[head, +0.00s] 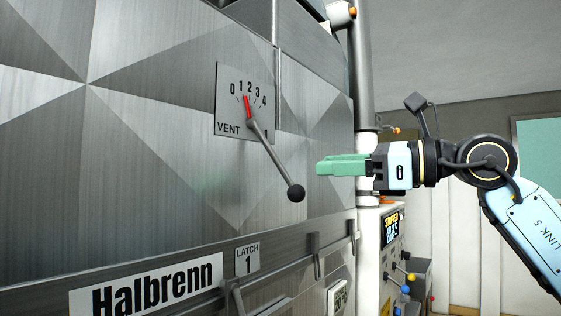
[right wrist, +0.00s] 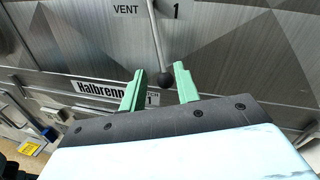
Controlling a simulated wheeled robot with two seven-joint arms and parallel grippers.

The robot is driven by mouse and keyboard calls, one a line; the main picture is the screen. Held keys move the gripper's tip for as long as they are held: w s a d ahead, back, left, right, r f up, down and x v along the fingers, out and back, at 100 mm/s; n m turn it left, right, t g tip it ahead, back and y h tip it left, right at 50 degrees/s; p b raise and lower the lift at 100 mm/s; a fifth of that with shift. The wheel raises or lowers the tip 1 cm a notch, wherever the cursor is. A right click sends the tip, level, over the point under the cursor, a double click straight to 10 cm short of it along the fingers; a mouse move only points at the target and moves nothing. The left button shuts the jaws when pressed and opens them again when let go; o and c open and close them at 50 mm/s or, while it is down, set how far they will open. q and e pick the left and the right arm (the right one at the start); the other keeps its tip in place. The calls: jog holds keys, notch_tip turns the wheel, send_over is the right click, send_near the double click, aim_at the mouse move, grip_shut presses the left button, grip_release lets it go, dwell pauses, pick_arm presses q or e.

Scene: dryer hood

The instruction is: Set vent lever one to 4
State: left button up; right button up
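The vent lever (head: 274,158) is a grey rod on the metal hood front, running from its pivot down and right to a black ball knob (head: 296,193). My left gripper is not in view.
Below the lever are a Halbrenn sign (head: 150,286), a LATCH 1 label (head: 247,259) and latch handles (head: 315,255) along the hood's ledge. A vertical pipe (head: 364,80) and a control panel with a screen (head: 391,229) and coloured knobs stand at the right.

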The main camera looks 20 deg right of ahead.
aim_at(280, 165)
jog(key=p+x, duration=0.2)
jog(key=x, duration=0.8)
jog(key=shift+s+p, duration=0.1)
jog(key=shift+p, duration=0.2)
jog(key=shift+c, duration=0.2)
grip_shut()
